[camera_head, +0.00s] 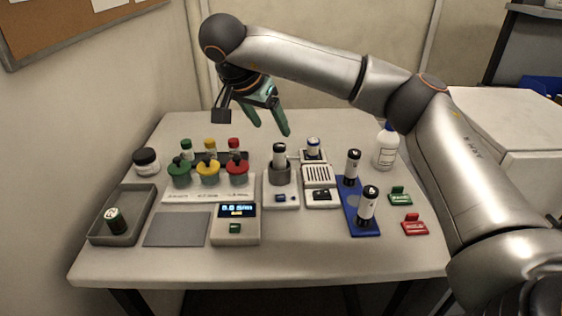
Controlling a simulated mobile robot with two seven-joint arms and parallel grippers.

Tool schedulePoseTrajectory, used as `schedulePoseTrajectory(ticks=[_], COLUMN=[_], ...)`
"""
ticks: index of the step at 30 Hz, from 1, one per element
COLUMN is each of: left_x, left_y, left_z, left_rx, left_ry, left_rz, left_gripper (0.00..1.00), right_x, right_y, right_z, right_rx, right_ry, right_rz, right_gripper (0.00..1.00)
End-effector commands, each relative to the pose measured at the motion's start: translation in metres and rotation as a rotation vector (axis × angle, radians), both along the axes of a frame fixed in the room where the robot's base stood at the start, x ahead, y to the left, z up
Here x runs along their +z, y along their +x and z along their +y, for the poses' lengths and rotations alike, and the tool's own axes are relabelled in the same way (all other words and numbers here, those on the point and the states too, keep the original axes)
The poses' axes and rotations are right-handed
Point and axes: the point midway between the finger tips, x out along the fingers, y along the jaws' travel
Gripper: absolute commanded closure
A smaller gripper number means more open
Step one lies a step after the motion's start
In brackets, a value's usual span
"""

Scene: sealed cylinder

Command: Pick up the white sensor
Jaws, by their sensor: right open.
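No single thing is plainly marked as the white sensor. A small white box with a slotted top (318,175) sits right of centre on the table. A pale box with a lit display (235,222) stands at the front, left of centre. I cannot tell which is the sensor. My right gripper (271,125), with green fingers, hangs open and empty above the back of the table, behind and left of the slotted box and apart from everything. My left gripper is not in view.
A white holder (281,195) bears a black-and-white cylinder (279,155). A blue rack (350,195) holds two more. Green, yellow and red pots stand at left, near a grey tray (98,232) and flat grey plate (178,229). A white bottle (386,148) stands back right.

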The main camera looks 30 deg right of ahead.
Motion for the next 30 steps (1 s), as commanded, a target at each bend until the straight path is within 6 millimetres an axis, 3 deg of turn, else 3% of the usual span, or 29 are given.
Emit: schedulePoseTrajectory(ticks=[6,14,21,30], left_x=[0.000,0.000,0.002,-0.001], left_y=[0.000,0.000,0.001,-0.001], left_z=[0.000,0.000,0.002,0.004], left_rx=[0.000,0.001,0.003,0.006], left_ry=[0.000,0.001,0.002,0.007], left_rz=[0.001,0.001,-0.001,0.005], left_gripper=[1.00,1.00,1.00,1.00], right_x=[-0.037,-0.056,-0.088,-0.097], right_y=[0.008,0.013,0.021,0.024], right_z=[-0.018,-0.026,-0.039,-0.043], right_rx=[0.000,0.001,0.000,0.002], right_ry=[0.002,0.003,0.005,0.005], right_rz=[0.003,0.002,0.002,0.000], right_gripper=[0.26,0.26,0.26,0.26])
